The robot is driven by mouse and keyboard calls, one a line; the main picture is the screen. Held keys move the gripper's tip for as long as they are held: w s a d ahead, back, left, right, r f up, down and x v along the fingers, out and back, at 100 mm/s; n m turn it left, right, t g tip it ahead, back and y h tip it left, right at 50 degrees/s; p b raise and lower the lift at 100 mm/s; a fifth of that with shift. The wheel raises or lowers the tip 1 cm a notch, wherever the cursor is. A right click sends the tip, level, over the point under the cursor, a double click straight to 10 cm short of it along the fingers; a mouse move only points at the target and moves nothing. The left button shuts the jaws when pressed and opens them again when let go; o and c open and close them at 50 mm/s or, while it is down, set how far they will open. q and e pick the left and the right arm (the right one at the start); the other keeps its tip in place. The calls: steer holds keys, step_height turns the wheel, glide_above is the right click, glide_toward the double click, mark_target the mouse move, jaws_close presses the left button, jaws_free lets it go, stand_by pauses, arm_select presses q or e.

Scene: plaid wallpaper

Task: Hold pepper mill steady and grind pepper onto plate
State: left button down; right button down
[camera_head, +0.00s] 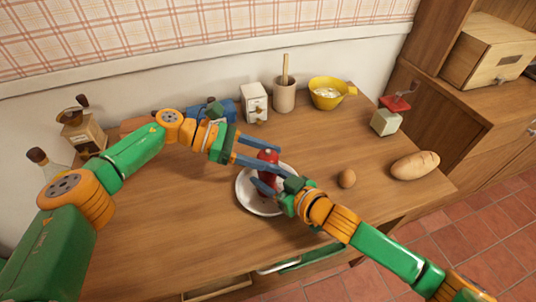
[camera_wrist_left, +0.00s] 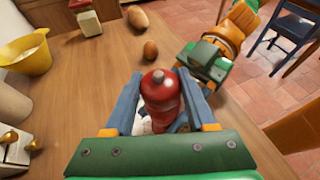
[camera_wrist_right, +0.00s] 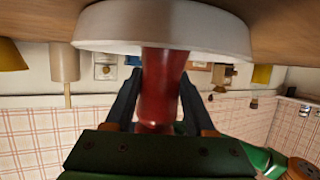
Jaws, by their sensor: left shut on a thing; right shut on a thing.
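The red pepper mill (camera_head: 268,156) stands upright over the white plate (camera_head: 242,196) in the head view. My left gripper (camera_head: 277,163) has its blue fingers shut on the mill's upper part; the left wrist view shows the mill's rounded top (camera_wrist_left: 160,90) between them. My right gripper (camera_head: 266,178) is shut on the mill lower down, just above the plate. In the upside-down right wrist view, the mill's red body (camera_wrist_right: 162,85) is between the fingers and meets the plate (camera_wrist_right: 165,25). Whether its base touches the plate is hidden.
A brown egg (camera_head: 347,178) and a bread loaf (camera_head: 415,165) lie to the right. A red-topped grinder (camera_head: 386,122), yellow bowl (camera_head: 328,92), mortar (camera_head: 284,96) and white grinder (camera_head: 255,102) stand behind. The front left of the wooden table is clear.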

arm_select(q)
steer(key=shift+c, duration=1)
jaws_free()
steer(key=v, duration=1.2)
